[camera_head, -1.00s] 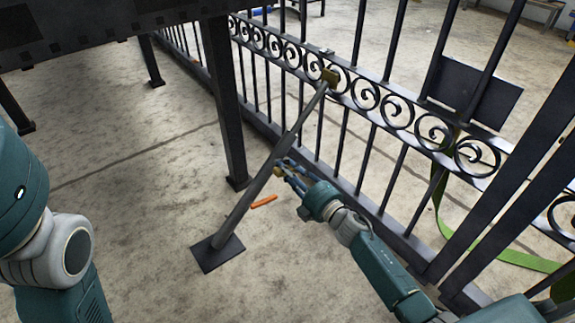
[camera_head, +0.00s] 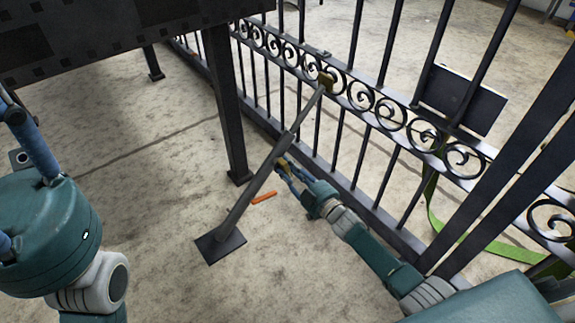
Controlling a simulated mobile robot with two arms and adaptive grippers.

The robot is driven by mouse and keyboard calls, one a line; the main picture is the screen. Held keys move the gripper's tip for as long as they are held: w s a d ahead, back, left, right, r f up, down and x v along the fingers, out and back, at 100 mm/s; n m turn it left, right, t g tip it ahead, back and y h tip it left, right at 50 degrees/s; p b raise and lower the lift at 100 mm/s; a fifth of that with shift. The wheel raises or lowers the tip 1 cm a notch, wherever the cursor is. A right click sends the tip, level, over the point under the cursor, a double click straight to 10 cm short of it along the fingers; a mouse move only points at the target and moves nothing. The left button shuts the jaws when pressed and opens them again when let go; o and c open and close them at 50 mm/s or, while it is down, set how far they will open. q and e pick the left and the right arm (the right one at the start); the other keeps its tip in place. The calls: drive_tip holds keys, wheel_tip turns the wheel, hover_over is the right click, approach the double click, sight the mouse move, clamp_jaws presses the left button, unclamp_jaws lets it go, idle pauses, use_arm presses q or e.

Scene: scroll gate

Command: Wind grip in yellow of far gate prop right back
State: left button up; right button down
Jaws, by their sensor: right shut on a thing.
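The gate prop (camera_head: 250,195) is a slanted grey pole. It rises from a dark square foot plate (camera_head: 220,247) on the floor to an olive-yellow bracket (camera_head: 326,82) at the black gate's scroll band (camera_head: 360,97). My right gripper (camera_head: 283,165), with blue fingers, is at the middle of the prop, on its right side. It is shut on a small yellow grip (camera_head: 282,161), mostly hidden by the fingers. My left gripper (camera_head: 14,125) shows only in part at the left edge, away from the prop. Its fingertips are cut off or unclear.
A dark post (camera_head: 225,105) stands left of the prop under a dark raised structure (camera_head: 120,45). An orange piece (camera_head: 263,198) lies on the floor beside the prop. A green strap (camera_head: 440,225) hangs at the gate's right. The floor at left is clear.

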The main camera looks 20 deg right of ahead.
drive_tip(key=shift+f+m+p, duration=0.15)
drive_tip(key=shift+m+p, duration=0.25)
drive_tip(key=shift+m, duration=1.6)
drive_tip(key=c, duration=1.4)
unclamp_jaws()
drive_tip(key=shift+c, duration=0.2)
drive_tip(key=shift+s, duration=0.1)
drive_tip(key=v, duration=1.2)
